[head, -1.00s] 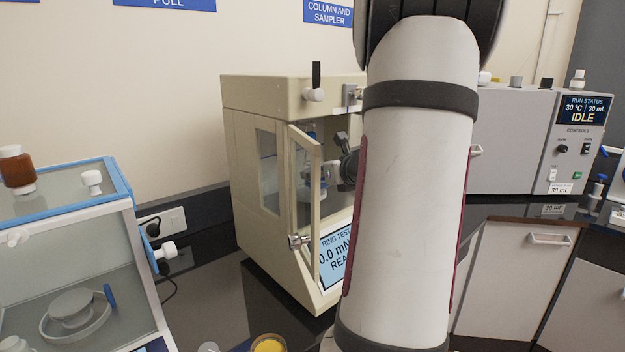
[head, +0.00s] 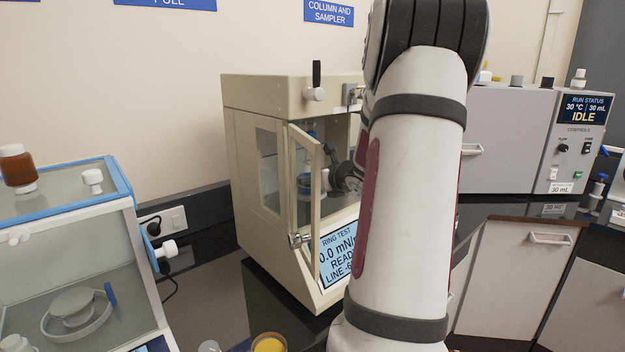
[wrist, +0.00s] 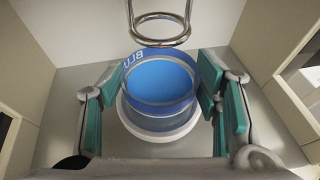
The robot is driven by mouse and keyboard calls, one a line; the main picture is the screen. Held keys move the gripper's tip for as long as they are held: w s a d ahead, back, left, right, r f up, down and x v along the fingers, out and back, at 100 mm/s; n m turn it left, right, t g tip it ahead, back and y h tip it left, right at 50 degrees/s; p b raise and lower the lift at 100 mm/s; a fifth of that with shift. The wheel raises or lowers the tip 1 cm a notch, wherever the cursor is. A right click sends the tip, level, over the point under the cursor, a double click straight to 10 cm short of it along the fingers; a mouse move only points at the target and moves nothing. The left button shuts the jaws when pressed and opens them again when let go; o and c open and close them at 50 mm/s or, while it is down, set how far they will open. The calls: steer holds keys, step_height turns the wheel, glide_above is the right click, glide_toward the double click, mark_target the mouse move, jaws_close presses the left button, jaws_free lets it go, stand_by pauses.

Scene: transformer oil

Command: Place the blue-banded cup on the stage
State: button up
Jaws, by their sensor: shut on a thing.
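The blue-banded cup (wrist: 160,80) is upright between the green pads of my gripper (wrist: 158,92) in the wrist view, with part of its lettering readable. My gripper is shut on it. A pale round stage (wrist: 160,136) shows just below the cup; I cannot tell whether the cup touches it. A metal ring (wrist: 161,40) hangs above the cup's far rim. In the head view my gripper (head: 318,182) is inside the beige ring-test cabinet (head: 262,185), partly hidden by the open door and my arm.
The cabinet's glass door (head: 304,190) stands open beside my gripper. Cabinet walls flank the gripper in the wrist view. A blue-edged glass box (head: 75,270) stands at left. A grey control unit (head: 510,140) reading IDLE is at right. A yellow-topped container (head: 269,343) sits at the front.

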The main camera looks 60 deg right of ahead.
steer(key=o, duration=1.4)
steer(key=shift+f, duration=0.1)
steer(key=shift+r, duration=0.2)
steer(key=v, duration=1.2)
steer(key=shift+p, duration=0.4)
